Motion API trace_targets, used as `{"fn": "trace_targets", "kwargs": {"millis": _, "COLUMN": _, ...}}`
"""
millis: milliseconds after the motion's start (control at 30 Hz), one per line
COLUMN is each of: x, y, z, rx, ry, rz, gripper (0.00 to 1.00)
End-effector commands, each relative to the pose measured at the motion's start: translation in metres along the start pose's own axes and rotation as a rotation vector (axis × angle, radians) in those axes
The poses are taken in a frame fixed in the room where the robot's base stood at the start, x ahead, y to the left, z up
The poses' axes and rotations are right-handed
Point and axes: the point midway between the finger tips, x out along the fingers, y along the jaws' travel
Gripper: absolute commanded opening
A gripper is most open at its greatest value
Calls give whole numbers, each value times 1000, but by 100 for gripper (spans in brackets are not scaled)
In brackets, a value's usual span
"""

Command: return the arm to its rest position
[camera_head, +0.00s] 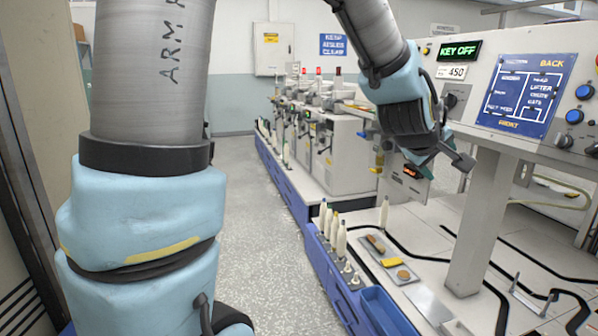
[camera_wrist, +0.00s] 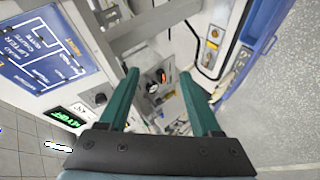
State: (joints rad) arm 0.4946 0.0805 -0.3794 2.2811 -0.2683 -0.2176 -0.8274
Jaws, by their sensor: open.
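My gripper (camera_head: 440,162) is raised in the upper right of the head view, at the end of my bent arm. It is in front of the machine row and left of the control panel, above the white bench. In the wrist view, the two green fingers of my gripper (camera_wrist: 158,80) stand apart with nothing between them. My large arm link fills the left of the head view and hides part of the aisle.
The control panel (camera_head: 545,62) with a lit KEY OFF sign (camera_head: 459,50) stands close on the right. White bobbins (camera_head: 341,240) stand along the blue bench edge. A small tray (camera_head: 389,257) and an empty blue bin (camera_head: 388,312) are nearby. The speckled floor aisle (camera_head: 240,200) is clear.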

Motion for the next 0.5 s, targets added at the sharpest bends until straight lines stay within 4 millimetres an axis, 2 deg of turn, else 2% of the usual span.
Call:
{"fn": "trace_targets", "kwargs": {"millis": 33, "x": -6, "y": -34, "z": -20, "rx": 49, "ry": 3, "rz": -83, "gripper": 65}}
{"fn": "trace_targets", "kwargs": {"millis": 133, "x": -23, "y": -100, "z": -47, "rx": 151, "ry": -26, "rz": -242, "gripper": 65}}
{"fn": "trace_targets", "kwargs": {"millis": 200, "x": -40, "y": -147, "z": -62, "rx": 211, "ry": -63, "rz": -350, "gripper": 65}}
{"fn": "trace_targets", "kwargs": {"millis": 300, "x": -74, "y": -210, "z": -74, "rx": 282, "ry": -144, "rz": -494, "gripper": 65}}
{"fn": "trace_targets", "kwargs": {"millis": 400, "x": -112, "y": -264, "z": -76, "rx": 331, "ry": -247, "rz": -610, "gripper": 65}}
{"fn": "trace_targets", "kwargs": {"millis": 500, "x": -148, "y": -304, "z": -71, "rx": 359, "ry": -349, "rz": -689, "gripper": 65}}
